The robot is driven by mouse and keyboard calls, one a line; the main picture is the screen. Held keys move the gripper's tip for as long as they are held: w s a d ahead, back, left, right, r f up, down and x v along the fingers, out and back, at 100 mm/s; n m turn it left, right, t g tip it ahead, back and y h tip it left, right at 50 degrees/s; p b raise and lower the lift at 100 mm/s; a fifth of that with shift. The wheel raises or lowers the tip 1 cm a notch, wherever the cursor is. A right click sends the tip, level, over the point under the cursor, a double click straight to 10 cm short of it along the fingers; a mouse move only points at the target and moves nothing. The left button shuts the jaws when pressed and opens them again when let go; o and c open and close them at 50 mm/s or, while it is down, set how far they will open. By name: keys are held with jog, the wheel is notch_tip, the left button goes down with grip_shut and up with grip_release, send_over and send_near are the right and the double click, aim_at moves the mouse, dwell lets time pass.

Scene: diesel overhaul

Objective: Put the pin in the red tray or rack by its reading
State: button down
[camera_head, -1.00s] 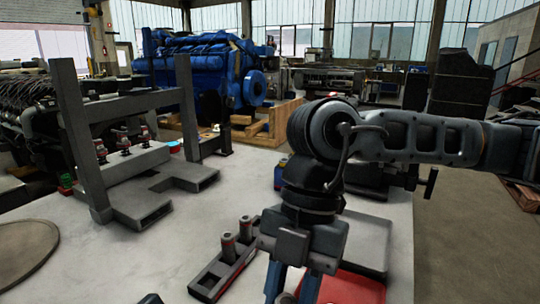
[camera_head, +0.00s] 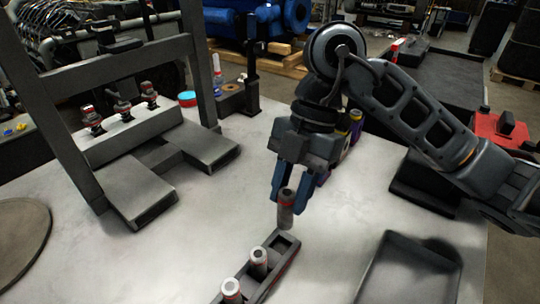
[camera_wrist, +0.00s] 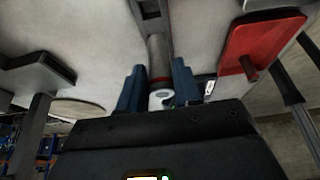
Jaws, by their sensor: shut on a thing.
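My gripper (camera_head: 287,200) is shut on a grey pin (camera_head: 286,216) with a dark red band, held upright. In the head view the pin's lower end appears just above or at an empty slot at the far end of the dark rack (camera_head: 269,270); I cannot tell whether it touches. Two other pins, the nearer (camera_head: 232,289) and the farther (camera_head: 259,260), stand in the rack. In the wrist view the held pin (camera_wrist: 160,60) shows between my fingers, its pale end toward the camera. The red tray (camera_wrist: 262,42) shows there at upper right with a brown peg-like thing in it.
A grey tray (camera_head: 372,290) lies right of the rack. A dark frame (camera_head: 60,140) with a stepped grey block (camera_head: 135,145) and several small fixtures stands at left. Several small bottles (camera_head: 354,125) stand behind my gripper. The pale tabletop between frame and rack is clear.

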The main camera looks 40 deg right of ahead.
jog(key=f+b, duration=0.2)
jog(key=f, duration=0.1)
jog(key=shift+w+f, duration=0.2)
jog(key=shift+w, duration=0.2)
dwell(0.3)
jog(key=shift+b, duration=0.4)
dwell(1.0)
jog(key=shift+f+b, duration=1.4)
jog(key=shift+b, duration=0.15)
dwell(0.7)
jog(key=shift+f+b, duration=0.35)
jog(key=shift+f+b, duration=1.2)
jog(key=shift+b, duration=0.1)
dwell(0.5)
jog(key=shift+c, duration=1.5)
grip_release()
